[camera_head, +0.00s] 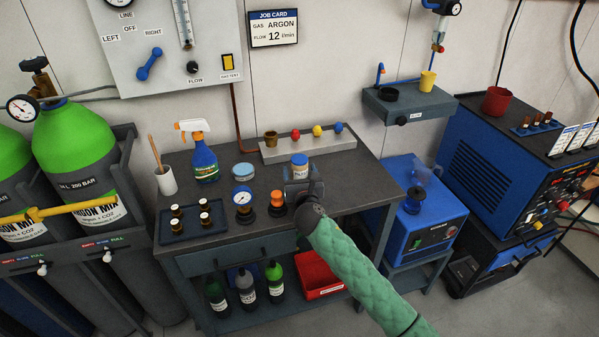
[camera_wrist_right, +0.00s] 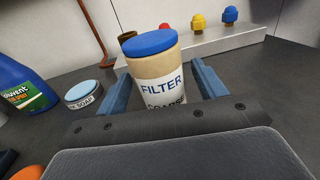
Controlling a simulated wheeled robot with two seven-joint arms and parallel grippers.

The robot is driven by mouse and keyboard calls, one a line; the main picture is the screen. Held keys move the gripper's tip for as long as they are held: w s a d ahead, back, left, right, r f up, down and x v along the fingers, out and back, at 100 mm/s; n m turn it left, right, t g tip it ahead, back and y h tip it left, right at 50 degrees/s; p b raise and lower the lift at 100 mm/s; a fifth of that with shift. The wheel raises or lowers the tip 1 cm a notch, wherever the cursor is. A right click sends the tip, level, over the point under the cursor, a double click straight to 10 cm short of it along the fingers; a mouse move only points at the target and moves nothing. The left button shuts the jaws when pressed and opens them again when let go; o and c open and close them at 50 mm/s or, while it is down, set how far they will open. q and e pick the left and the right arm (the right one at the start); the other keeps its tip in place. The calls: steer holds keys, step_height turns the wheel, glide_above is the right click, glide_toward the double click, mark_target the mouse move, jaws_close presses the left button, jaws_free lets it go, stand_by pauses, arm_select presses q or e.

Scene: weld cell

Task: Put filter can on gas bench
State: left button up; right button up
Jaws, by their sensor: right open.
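The filter can (camera_head: 299,160) is a pale can with a blue lid and a white label. It stands upright over the dark top of the workbench (camera_head: 345,190), which I take as the gas bench, in front of the grey rail. In the wrist view the can (camera_wrist_right: 157,85) is between the two blue fingers of my right gripper (camera_wrist_right: 165,88), with a visible gap on its right side. My right gripper (camera_head: 301,180) is open around the can. The can's base is hidden by the gripper, so its contact with the bench does not show. My left gripper is out of view.
The rail (camera_head: 330,150) with coloured knobs is right behind the can. A round tin (camera_head: 243,172), a gauge (camera_head: 243,200), an orange-topped fitting (camera_head: 277,203), a spray bottle (camera_head: 205,162) and a tray (camera_head: 180,232) stand to the left. Bench top to the right is clear.

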steer(key=s, duration=0.3)
steer(key=s+d+b, duration=0.1)
steer(key=s, duration=0.6)
steer(key=shift+d+f+b, duration=0.1)
steer(key=shift+d+b, duration=0.2)
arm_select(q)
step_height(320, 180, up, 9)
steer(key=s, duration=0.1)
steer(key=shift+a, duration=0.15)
arm_select(e)
steer(key=shift+s, duration=0.5)
